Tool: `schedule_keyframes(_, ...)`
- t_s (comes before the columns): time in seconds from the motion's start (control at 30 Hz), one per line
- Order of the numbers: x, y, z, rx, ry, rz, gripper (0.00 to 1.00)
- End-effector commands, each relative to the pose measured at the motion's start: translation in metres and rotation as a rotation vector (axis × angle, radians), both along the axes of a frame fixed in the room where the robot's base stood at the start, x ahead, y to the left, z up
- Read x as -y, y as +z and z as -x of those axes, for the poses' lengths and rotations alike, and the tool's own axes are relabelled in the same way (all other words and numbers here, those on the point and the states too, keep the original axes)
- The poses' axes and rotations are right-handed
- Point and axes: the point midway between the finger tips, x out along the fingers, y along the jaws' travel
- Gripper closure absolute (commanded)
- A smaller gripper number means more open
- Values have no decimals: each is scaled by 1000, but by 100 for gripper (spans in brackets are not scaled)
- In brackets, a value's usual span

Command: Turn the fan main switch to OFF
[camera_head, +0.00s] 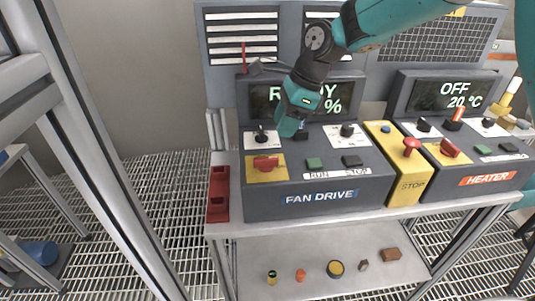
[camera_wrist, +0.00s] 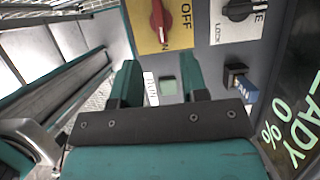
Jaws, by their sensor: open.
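The fan main switch is a red rotary handle (camera_head: 266,163) on a yellow plate (camera_head: 281,174) at the left of the FAN DRIVE panel. Its handle lies roughly crosswise in the head view. In the wrist view the red handle (camera_wrist: 160,20) shows at the top, cut by the frame edge, with the word OFF on the plate beside it. My gripper (camera_head: 289,127) hangs above the panel, behind and right of the switch. In the wrist view my gripper (camera_wrist: 161,76) has its two teal fingers apart with nothing between them, clear of the switch.
Black knobs (camera_head: 262,135) and (camera_head: 347,130), a green button (camera_head: 314,162) and a black button (camera_head: 352,161) share the panel. The fan display (camera_head: 270,94) reads READY, partly hidden by my arm. A yellow STOP box (camera_head: 408,185) and HEATER panel (camera_head: 487,180) stand right.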

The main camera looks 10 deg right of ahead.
Motion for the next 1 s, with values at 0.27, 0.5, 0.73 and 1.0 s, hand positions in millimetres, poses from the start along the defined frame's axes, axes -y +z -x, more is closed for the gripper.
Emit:
schedule_keyframes(0.27, -24, -56, 1, -4, 4, 1, 60)
schedule_keyframes(0.5, -36, -85, 1, 0, 2, 0, 60)
schedule_keyframes(0.73, -38, -92, 1, 2, 2, 1, 60)
schedule_keyframes(1.0, -38, -92, 1, 2, 2, 0, 85)
